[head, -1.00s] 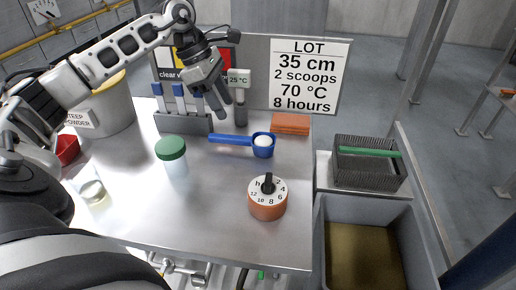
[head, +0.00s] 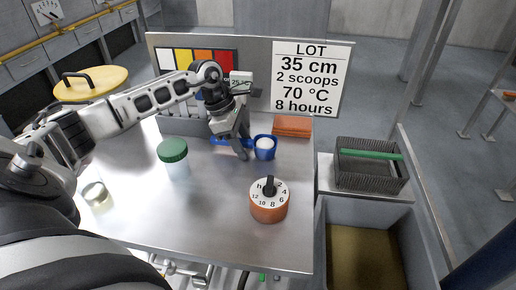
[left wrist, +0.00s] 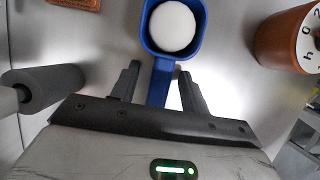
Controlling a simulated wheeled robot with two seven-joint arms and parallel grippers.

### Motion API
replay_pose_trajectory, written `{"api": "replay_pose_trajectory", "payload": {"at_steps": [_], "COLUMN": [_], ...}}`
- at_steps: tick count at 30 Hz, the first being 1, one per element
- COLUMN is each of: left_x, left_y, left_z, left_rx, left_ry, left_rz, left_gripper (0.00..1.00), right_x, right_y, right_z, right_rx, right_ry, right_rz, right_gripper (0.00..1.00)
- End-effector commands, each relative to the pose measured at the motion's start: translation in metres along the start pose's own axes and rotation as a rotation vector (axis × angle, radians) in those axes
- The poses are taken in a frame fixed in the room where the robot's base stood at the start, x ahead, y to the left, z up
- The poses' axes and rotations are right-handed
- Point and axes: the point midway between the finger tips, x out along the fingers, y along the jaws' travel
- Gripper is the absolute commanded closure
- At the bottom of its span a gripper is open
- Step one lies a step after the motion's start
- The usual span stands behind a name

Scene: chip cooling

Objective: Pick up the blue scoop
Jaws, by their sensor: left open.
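The blue scoop (head: 264,148) lies on the metal table with white powder in its cup. My left gripper (head: 240,149) is low over the scoop's handle, just left of the cup, and hides part of the handle. In the left wrist view the scoop (left wrist: 149,40) has its cup at the top. Its handle runs down between the two fingers of my left gripper (left wrist: 159,85), which stand apart on either side of it with gaps. My right gripper is not in view.
An orange timer dial (head: 269,203) stands in front of the scoop. A green-lidded jar (head: 173,156) stands to the left. An orange-brown block (head: 291,126) lies behind right. A rack (head: 182,126) and the lot sign (head: 308,78) stand at the back.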

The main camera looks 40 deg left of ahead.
Motion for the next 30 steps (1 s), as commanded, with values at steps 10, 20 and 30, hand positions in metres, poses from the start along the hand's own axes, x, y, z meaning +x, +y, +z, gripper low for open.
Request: {"api": "replay_pose_trajectory", "payload": {"at_steps": [10, 20, 30], "left_x": [-0.001, -0.004, -0.048], "left_y": [0.0, 0.001, -0.005], "left_z": [0.0, 0.001, 0.006], "left_rx": [0.0, 0.0, -0.001], "left_ry": [0.0, 0.0, 0.005], "left_rz": [0.0, 0.002, 0.006], "left_gripper": [1.0, 1.0, 1.0], "right_x": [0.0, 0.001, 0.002], "right_y": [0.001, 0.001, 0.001], "right_z": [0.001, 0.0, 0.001], "right_rx": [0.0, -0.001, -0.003], "right_ry": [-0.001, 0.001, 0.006], "right_rz": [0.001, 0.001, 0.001], "right_gripper": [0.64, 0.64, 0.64]}}
